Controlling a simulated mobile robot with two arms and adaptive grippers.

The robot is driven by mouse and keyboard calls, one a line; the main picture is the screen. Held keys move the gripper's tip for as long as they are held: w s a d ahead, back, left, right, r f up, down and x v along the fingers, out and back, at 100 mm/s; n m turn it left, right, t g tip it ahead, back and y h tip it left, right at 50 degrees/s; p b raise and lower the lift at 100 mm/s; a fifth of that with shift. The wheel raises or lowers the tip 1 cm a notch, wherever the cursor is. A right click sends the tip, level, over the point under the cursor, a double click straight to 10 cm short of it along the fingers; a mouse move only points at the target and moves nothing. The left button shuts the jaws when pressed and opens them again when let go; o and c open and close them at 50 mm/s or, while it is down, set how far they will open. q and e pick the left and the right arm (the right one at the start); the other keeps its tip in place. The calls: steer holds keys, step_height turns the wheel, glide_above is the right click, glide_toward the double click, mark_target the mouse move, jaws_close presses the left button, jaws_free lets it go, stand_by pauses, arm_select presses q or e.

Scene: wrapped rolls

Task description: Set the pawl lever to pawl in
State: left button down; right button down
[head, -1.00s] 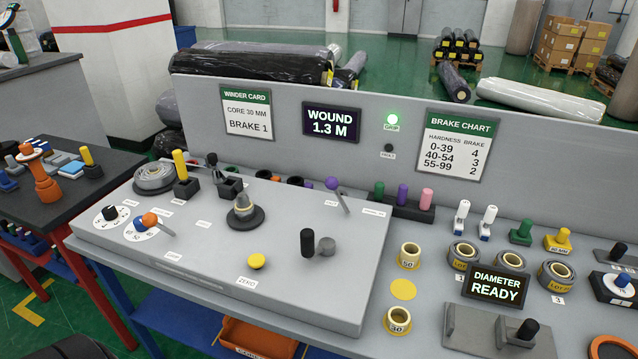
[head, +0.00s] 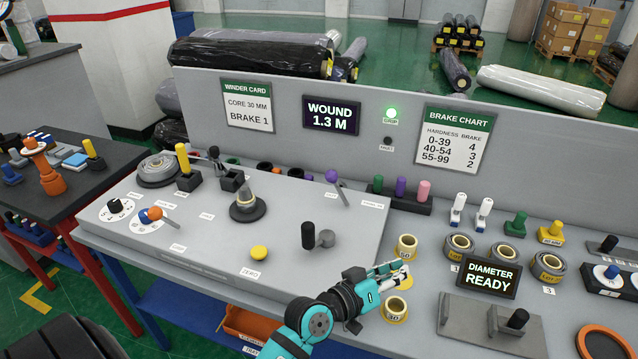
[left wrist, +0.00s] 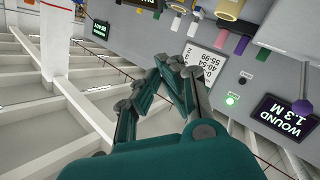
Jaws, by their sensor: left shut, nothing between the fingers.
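A lever with a purple ball knob (head: 332,176) stands at the back right of the sloped grey console, tilted, with small labels beside it too blurred to read. I cannot tell for certain that it is the pawl lever. Its purple knob also shows at the right of the left wrist view (left wrist: 302,107). My left gripper (head: 406,268) is shut and empty, over the bench right of the console and in front of the purple lever, apart from it. Its fingers also show in the left wrist view (left wrist: 174,64). My right gripper is not in view.
On the console are a black crank handle (head: 309,236), a yellow button (head: 259,252), a cone spindle (head: 246,206) and a black-knobbed lever (head: 214,154). A rack of coloured pegs (head: 400,200) stands right of the purple lever. Tape rings (head: 407,247) lie close to my left gripper.

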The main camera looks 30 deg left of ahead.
arm_select(q)
steer(key=w+a+r+n+t+y, duration=0.6)
steer(key=w+a+r+n+y, duration=0.3)
steer(key=w+a+n+y, duration=0.45)
steer(key=a+f+n+g+y, duration=0.5)
steer(key=a+f+n+g, duration=0.3)
steer(key=n+g, duration=0.5)
steer(key=shift+s+a+n+y, duration=0.2)
steer(key=shift+a+n+y, duration=0.25)
steer(key=shift+n, duration=1.2)
steer(key=shift+a, duration=0.2)
